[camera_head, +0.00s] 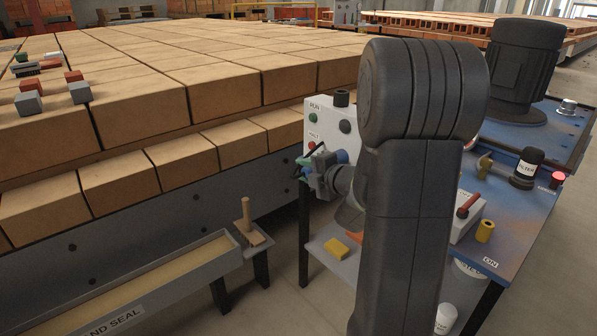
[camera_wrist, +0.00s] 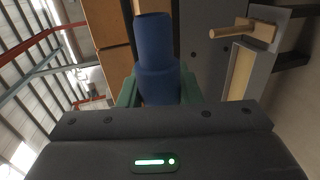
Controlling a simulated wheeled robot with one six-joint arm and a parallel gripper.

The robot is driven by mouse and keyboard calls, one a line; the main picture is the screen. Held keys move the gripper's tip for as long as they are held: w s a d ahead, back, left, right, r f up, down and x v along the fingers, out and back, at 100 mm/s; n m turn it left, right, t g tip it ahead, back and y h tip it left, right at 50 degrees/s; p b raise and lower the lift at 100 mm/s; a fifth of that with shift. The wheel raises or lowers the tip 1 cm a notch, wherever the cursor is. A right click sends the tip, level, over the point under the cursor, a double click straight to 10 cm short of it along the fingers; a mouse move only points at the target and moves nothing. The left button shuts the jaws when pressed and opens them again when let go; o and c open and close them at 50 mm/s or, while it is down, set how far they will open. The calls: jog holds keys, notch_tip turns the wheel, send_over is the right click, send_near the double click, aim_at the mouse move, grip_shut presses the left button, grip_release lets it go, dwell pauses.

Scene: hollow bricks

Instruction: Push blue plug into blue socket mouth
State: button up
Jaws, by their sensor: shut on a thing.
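The blue plug (camera_wrist: 155,58) is a stepped blue cylinder held between the two greenish fingers of my gripper (camera_wrist: 158,90) in the wrist view. Its narrower end points away from the gripper. In the head view my gripper (camera_head: 320,172) is beside the white control panel (camera_head: 318,122), below its HALT label. Blue shows at the gripper there, partly covered by the fingers. I cannot make out the blue socket mouth in either view, and whether the plug touches anything is unclear. My arm hides much of the panel's right side.
A stack of tan bricks (camera_head: 210,85) fills the left, with small red and grey blocks on top. The blue bench (camera_head: 510,225) at right carries a hammer, a filter can (camera_head: 528,165) and a red-handled switch box. A yellow block (camera_head: 336,248) lies on the lower shelf.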

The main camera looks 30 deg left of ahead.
jog(key=shift+w+d, duration=0.3)
jog(key=shift+w, duration=0.3)
jog(key=shift+b, duration=0.3)
dwell(1.4)
jog(key=shift+w+d+p, duration=0.25)
jog(key=shift+w, duration=0.45)
jog(key=shift+w+d+p, duration=0.25)
jog(key=shift+w+d, duration=0.05)
jog(key=shift+w, duration=0.35)
jog(key=shift+w+d+p, duration=0.25)
jog(key=shift+w, duration=0.45)
jog(key=o, duration=1.1)
jog(key=shift+c, duration=0.2)
jog(key=p+v, duration=0.3)
jog(key=v, duration=1.1)
jog(key=shift+p, duration=0.3)
jog(key=shift+a+f, duration=0.1)
